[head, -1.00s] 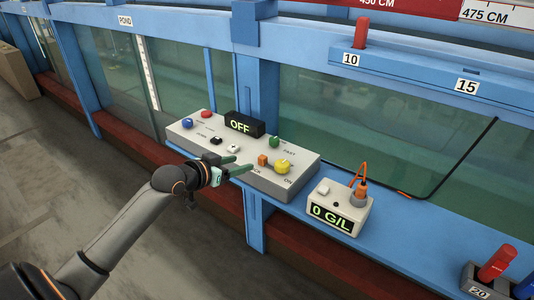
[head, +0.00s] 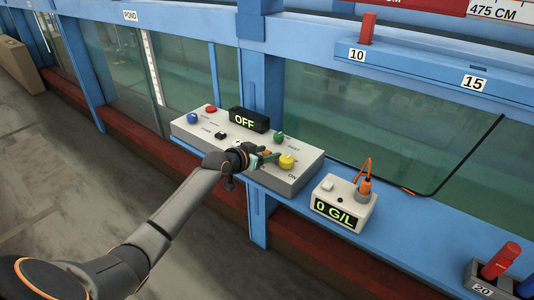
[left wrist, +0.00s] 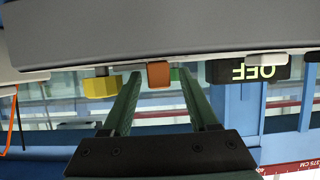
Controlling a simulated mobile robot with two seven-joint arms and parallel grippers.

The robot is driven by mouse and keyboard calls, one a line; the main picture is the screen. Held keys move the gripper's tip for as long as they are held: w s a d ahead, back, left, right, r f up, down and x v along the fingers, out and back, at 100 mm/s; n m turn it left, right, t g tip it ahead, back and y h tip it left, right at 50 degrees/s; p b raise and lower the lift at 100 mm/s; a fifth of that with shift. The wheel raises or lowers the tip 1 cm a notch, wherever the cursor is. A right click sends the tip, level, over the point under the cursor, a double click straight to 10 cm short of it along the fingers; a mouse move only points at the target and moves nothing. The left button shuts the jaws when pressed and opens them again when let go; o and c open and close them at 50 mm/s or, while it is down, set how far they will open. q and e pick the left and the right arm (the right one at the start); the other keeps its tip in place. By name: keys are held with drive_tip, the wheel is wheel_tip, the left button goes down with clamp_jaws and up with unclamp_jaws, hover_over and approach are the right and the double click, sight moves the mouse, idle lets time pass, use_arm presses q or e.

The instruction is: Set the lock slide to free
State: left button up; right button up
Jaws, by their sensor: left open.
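The grey control panel (head: 205,128) sits on the blue ledge and carries an orange block, which I take to be the lock slide. In the left wrist view the orange block (left wrist: 159,75) is between my fingertips, with a gap on each side. In the head view my left gripper (head: 267,155) is open over the right half of the panel and hides most of the block and its lettering. The yellow knob (head: 287,161), marked ON, is just to its right; it also shows in the left wrist view (left wrist: 101,86). My right gripper is not in view.
A black display (head: 248,120) reads OFF behind the gripper, and a green knob (head: 279,137) is near it. Blue, red and black controls are on the panel's left. A meter box (head: 342,203) reading 0 G/L stands to the right. Glass walls rise behind.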

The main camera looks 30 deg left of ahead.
use_arm(q)
drive_tip(key=shift+w, duration=0.1)
drive_tip(key=shift+c, duration=0.2)
clamp_jaws()
idle(1.2)
